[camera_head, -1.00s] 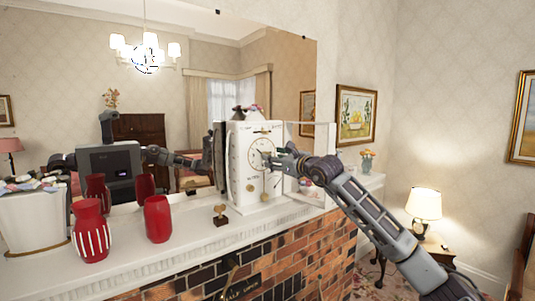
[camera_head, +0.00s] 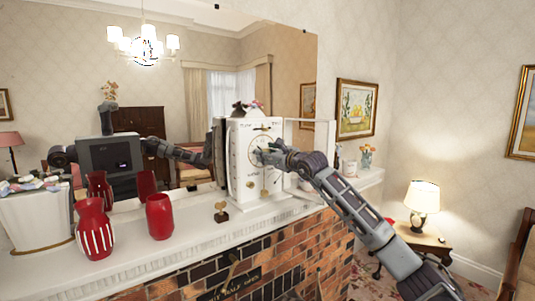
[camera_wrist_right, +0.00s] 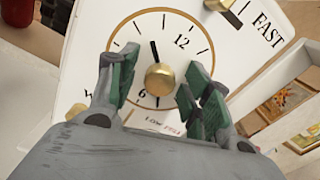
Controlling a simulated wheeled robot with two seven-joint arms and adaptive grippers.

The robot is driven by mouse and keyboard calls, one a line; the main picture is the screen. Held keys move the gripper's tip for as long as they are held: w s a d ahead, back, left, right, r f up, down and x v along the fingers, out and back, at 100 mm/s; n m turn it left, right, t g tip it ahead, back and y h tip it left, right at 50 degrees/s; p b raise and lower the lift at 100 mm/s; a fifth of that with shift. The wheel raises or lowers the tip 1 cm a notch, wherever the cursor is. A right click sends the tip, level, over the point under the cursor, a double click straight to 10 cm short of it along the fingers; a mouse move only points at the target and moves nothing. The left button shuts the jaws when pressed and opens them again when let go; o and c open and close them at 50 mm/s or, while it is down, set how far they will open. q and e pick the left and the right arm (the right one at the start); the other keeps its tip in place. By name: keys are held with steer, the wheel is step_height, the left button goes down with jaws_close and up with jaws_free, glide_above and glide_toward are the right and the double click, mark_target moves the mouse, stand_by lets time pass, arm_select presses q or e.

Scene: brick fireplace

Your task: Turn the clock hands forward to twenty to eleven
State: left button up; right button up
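The white clock (camera_head: 242,195) stands upright on the mantel. Its round dial (camera_wrist_right: 120,45) shows tilted in the right wrist view, with the 12 at upper right. A brass knob (camera_wrist_right: 160,80) sits at the dial's centre. One black hand (camera_wrist_right: 154,51) points up and slightly left, left of the 12. A short dark piece (camera_wrist_right: 157,101) points down near the 6. My right gripper (camera_head: 265,156) is at the dial. In the right wrist view its green-padded fingers (camera_wrist_right: 160,88) are spread on either side of the knob, with gaps. My left gripper is out of view.
A striped red vase (camera_head: 94,232) and a plain red vase (camera_head: 159,217) stand left on the mantel (camera_head: 190,250). A small brass-and-dark object (camera_head: 221,212) stands in front of the clock. A large mirror (camera_head: 200,60) is behind. Flowers (camera_head: 366,156) stand to the right.

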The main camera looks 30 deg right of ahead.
steer(key=c, duration=1)
steer(key=shift+m+b, duration=1.3)
steer(key=shift+b, duration=0.4)
steer(key=shift+d+r+m+b, duration=0.1)
steer(key=shift+r+m+b, duration=0.05)
steer(key=shift+m+b, duration=1.2)
steer(key=shift+s+m, duration=0.1)
steer(key=shift+m, duration=0.15)
steer(key=o, duration=0.8)
steer(key=shift+o, duration=1.2)
